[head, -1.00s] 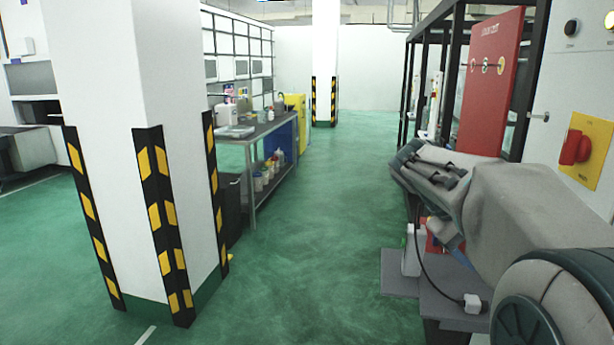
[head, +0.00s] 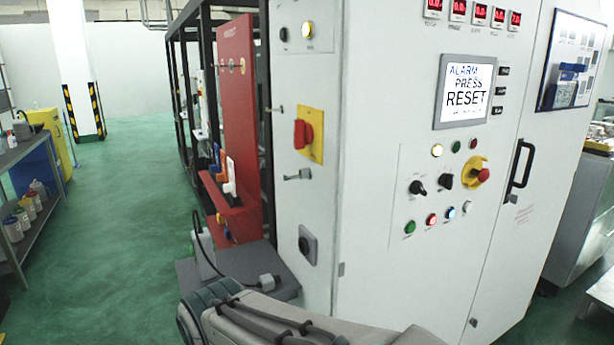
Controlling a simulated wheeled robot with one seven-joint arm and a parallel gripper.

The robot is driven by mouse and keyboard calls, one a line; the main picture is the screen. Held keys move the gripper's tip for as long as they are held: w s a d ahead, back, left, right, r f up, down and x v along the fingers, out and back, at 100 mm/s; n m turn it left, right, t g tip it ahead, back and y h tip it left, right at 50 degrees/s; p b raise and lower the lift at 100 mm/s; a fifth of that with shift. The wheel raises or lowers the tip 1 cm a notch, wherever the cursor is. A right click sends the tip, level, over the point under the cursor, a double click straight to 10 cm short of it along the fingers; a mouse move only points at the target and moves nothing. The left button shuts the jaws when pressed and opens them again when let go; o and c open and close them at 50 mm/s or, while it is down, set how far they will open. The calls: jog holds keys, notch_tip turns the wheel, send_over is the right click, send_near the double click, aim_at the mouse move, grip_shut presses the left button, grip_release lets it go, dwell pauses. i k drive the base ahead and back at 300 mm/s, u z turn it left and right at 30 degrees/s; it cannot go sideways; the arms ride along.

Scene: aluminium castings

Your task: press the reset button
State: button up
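A white control cabinet (head: 375,110) fills the right half of the view. Its screen (head: 466,92) reads "ALARM PRESS RESET". Below the screen, a bottom row holds a green button (head: 410,227), a red button (head: 431,219), a blue-white button (head: 450,212) and a pale button (head: 467,207). Their labels are too small to read, so I cannot tell which is reset. Above them are two black selector knobs and a red mushroom button (head: 483,174) on yellow. My arm crosses the bottom edge below the cabinet; my gripper is out of view.
A red-and-yellow rotary switch (head: 306,135) sits on the cabinet's left side. A red panel (head: 236,120) and black frame stand left of it. A black door handle (head: 520,165) projects at right. Green floor (head: 120,240) is open at left, beside a workbench (head: 25,150).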

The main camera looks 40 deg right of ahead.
aim_at(451, 213)
jog(key=z, duration=2.25)
